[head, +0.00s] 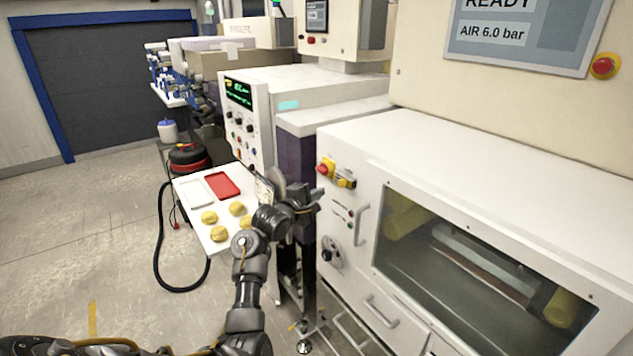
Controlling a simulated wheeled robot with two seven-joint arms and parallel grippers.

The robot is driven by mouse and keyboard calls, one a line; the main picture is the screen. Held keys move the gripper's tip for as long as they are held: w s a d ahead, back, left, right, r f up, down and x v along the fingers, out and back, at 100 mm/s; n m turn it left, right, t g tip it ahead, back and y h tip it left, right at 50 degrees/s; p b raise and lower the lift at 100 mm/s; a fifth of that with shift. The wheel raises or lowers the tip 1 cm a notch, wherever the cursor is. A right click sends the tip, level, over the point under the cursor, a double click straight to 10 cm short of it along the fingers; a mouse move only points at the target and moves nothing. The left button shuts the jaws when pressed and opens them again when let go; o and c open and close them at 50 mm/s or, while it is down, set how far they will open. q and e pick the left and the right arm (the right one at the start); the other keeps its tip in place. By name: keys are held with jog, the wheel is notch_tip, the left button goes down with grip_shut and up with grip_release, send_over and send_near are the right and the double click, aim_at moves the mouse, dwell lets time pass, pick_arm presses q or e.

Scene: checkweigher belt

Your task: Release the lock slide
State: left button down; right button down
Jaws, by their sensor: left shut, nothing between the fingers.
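My left gripper (313,209) is shut and empty. It is at the left end of the white machine cabinet (440,142), near its front control face. A small yellow and dark fitting (346,182) sits on that face, up and to the right of the gripper, and appears apart from it. It may be the lock slide, but it is too small to tell, as is its position. A red button on a yellow housing (325,167) is just left of the fitting. My right gripper is out of view.
A vertical handle (361,224) and a round dial (332,254) are on the cabinet face, beside a window (470,270). A white side table (188,212) holds a red tray (222,185) and several yellow round items. Open floor lies at left, with a black hose (161,240).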

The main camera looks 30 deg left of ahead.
pick_arm(q)
jog(key=shift+s+a+f, duration=0.15)
jog(key=shift+s+a, duration=0.05)
jog(key=shift+s, duration=0.45)
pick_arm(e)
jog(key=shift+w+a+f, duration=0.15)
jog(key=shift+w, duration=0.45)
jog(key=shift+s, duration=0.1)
